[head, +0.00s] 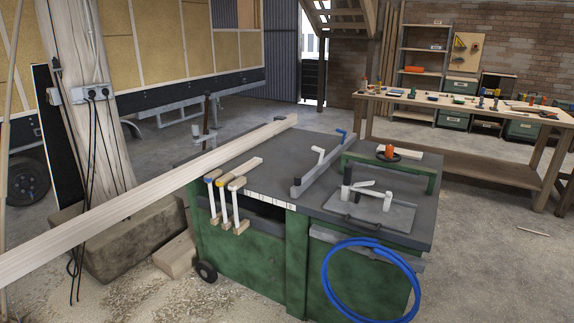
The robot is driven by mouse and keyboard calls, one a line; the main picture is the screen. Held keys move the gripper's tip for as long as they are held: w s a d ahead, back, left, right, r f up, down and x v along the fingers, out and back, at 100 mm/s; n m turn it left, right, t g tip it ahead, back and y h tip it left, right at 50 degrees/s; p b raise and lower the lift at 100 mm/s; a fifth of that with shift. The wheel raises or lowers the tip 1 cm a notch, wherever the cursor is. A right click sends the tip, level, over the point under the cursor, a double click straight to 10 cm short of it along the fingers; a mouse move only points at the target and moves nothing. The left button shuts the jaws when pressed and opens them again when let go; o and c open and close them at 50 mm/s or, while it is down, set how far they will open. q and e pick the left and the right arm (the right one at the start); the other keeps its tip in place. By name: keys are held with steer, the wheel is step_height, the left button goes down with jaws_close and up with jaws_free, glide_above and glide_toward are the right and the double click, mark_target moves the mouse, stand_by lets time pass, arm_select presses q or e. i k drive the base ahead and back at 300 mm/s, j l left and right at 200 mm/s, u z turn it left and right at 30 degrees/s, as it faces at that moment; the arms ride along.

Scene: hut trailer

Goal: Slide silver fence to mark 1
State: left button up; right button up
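The silver fence (325,165) is a long grey bar lying across the dark top of the green machine table (280,150). Its near end is at the front edge, just right of a row of small white number marks (270,199). The numbers are too small to read surely, so I cannot tell which is mark 1. A pale lever (318,154) stands on the fence, and a blue handle (341,134) is at its far end. Neither of my grippers is in view.
A long wooden beam (150,195) lies over the table's left side. Several clamps (222,200) hang at the front edge, left of the marks. A green guard (400,170) and grey plate stand right of the fence. A blue hose (335,300) hangs at the front. A workbench (470,105) stands behind.

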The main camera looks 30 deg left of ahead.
mark_target(300, 184)
steer(key=i+j+z, duration=0.1)
steer(key=i+j, duration=1.15)
